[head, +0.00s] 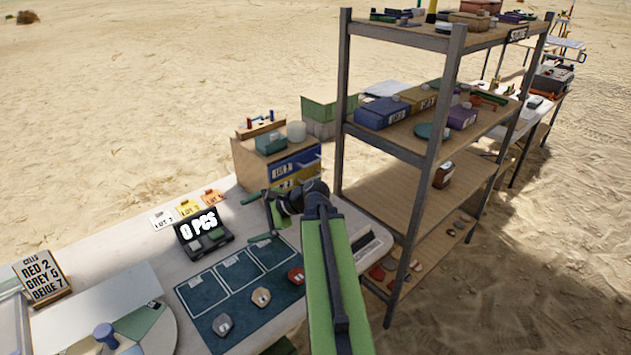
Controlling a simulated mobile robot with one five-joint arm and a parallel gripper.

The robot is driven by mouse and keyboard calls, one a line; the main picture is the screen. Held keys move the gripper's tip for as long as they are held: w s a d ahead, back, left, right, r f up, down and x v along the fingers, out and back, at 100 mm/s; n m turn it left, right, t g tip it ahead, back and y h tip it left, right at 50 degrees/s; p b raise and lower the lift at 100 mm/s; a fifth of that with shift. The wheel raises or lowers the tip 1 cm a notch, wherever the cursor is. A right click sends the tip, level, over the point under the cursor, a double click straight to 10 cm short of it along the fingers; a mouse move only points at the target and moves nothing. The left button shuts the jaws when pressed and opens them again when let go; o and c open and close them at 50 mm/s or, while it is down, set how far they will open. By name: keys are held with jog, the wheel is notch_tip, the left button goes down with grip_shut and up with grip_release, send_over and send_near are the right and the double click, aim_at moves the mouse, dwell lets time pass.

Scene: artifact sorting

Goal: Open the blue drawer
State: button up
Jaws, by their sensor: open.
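The blue drawer (296,163) is the upper drawer of a small wooden cabinet (245,165) at the back end of the white table. It bears a pale label and looks shut, flush with the cabinet front. A yellow drawer (297,179) sits below it, partly hidden by my wrist. My gripper (256,217) is open and empty, its green fingers spread and pointing left over the table. It is in front of the cabinet and lower in the picture than the blue drawer, apart from the drawer's front.
A teal box (270,143) and a white cylinder (296,131) stand on the cabinet. A black open case (203,234) and a dark blue mat (228,298) with several pieces lie on the table. A metal shelf rack (435,150) stands close on the right.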

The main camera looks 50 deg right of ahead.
jog(key=s+d+r+m+t+h+b, duration=0.1)
jog(key=s+d+m+t+h+b, duration=0.35)
jog(key=d+m, duration=0.85)
jog(key=m+t+h+b, duration=0.2)
jog(key=m+t+h, duration=0.1)
jog(key=t, duration=0.1)
send_near(314, 163)
jog(key=shift+y, duration=0.45)
jog(key=w, duration=0.3)
jog(key=w+d, duration=0.1)
jog(key=w, duration=0.6)
jog(key=shift+w+d, duration=0.2)
jog(key=shift+d, duration=0.05)
